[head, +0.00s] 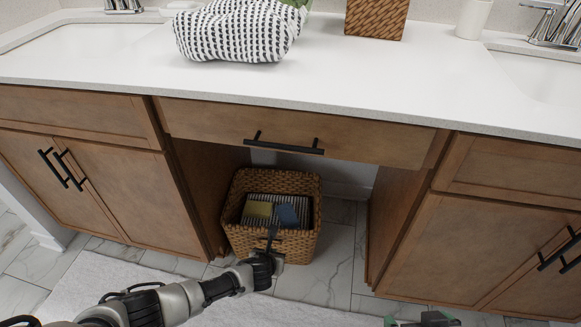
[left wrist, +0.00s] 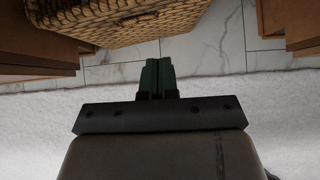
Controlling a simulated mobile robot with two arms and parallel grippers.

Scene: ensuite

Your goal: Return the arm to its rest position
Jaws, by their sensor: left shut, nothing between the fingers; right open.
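My left arm (head: 180,300) comes in from the lower left and stretches out toward the wicker basket under the counter. Its gripper (head: 272,242) is at the front side of the basket, seen small and dark. In the left wrist view the green fingers of the left gripper (left wrist: 157,76) are pressed together with nothing between them, and the basket is ahead of them. I cannot tell whether they touch it. My right gripper (head: 416,320) shows only its green fingertips at the bottom edge, apart and empty; the rest is cut off.
Wooden cabinets (head: 110,190) stand on both sides, with a handled drawer (head: 210,119) above. A white rug (head: 90,277) covers the floor in front.

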